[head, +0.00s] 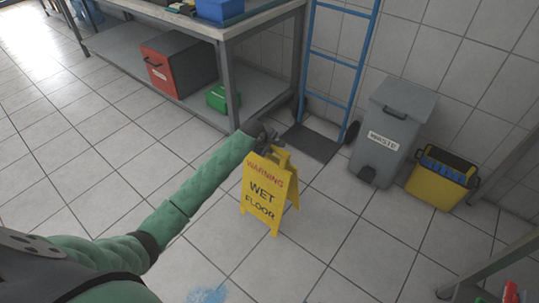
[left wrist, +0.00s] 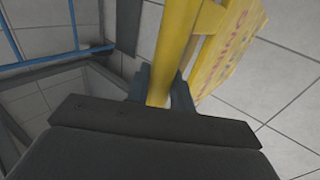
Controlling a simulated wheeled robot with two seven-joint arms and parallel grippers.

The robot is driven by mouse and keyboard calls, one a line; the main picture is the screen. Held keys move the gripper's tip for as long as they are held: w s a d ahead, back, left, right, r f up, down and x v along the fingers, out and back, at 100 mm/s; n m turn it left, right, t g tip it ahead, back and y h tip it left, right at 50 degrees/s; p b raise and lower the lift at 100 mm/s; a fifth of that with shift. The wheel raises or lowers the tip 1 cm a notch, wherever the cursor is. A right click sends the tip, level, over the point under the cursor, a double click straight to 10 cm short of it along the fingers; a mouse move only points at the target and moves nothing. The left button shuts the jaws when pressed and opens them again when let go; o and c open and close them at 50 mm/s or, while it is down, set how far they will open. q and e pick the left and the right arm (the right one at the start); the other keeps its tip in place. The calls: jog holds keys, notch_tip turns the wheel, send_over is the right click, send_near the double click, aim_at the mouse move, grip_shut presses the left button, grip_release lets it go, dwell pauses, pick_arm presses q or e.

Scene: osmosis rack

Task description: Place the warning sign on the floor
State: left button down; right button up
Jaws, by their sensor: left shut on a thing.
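The yellow warning sign (head: 263,197), an A-frame marked "WARNING WET FLOOR", is upright with its legs spread, at the middle of the head view. Its feet look to be at or just above the tiled floor; I cannot tell if they touch. My left gripper (head: 268,143) is shut on the sign's top handle. In the left wrist view the yellow handle bar (left wrist: 172,55) runs between the fingers, and the sign's lettered panel (left wrist: 228,50) is at the right. My right gripper is not in view.
A blue spill (head: 207,295) lies on the floor near the bottom. Behind the sign stand a blue hand truck (head: 333,67), a grey waste bin (head: 392,125) and a yellow bucket (head: 436,186). A workbench (head: 225,35) with a red box (head: 163,70) is at upper left. Floor at left is clear.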

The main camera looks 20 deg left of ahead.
aim_at(272, 155)
pick_arm(q)
jog(key=shift+s+a+f, duration=0.1)
jog(key=shift+a+f, duration=0.05)
jog(key=shift+a, duration=0.2)
jog(key=shift+f, duration=2)
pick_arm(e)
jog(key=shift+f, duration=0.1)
pick_arm(q)
jog(key=c, duration=1.2)
grip_release()
jog(key=shift+f, duration=0.1)
jog(key=shift+s+r, duration=0.15)
jog(key=shift+r, duration=0.15)
jog(key=v, duration=1.1)
jog(key=shift+s+r, duration=0.15)
jog(key=shift+r, duration=0.05)
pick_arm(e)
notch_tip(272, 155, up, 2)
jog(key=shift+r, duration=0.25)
